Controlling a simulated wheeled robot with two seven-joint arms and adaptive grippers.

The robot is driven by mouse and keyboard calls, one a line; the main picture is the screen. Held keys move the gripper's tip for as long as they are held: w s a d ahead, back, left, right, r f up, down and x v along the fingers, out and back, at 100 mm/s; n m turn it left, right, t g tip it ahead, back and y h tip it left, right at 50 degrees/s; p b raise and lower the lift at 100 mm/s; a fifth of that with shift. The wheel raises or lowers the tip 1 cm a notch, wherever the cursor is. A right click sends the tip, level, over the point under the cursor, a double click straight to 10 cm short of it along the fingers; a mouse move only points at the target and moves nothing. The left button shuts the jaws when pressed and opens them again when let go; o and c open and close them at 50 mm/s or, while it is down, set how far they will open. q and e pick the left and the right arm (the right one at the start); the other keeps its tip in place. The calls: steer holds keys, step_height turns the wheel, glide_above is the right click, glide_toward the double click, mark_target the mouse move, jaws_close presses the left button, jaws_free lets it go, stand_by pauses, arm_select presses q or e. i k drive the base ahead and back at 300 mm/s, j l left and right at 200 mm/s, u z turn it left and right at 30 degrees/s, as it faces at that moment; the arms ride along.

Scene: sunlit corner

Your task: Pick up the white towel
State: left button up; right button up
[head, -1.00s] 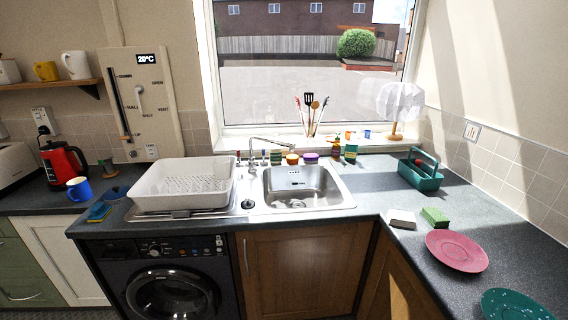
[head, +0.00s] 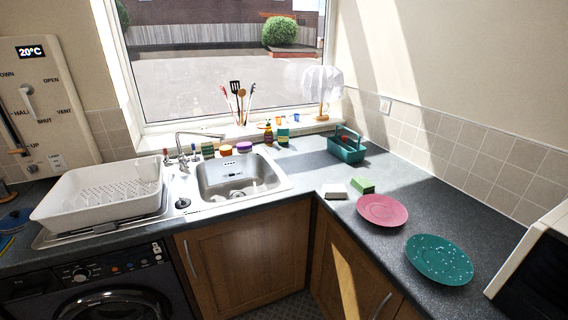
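A small white flat block-like item (head: 334,191) lies on the dark worktop right of the sink, beside a green sponge-like block (head: 362,185). It could be a folded white towel, but it is too small to tell. I see no other cloth that is clearly a white towel. Neither of my grippers is in view.
A pink plate (head: 382,210) and a teal speckled plate (head: 440,260) lie on the right worktop (head: 400,180). A teal caddy (head: 346,146) stands behind. The sink (head: 238,180) and white dish rack (head: 98,194) are left. A microwave-like appliance (head: 535,270) stands far right.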

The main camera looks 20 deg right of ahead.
mark_target(329, 191)
steer(key=i+j+z, duration=0.15)
steer(key=i+z, duration=0.2)
steer(key=i+j+z, duration=0.25)
steer(key=z, duration=0.15)
steer(key=i+j+z, duration=0.35)
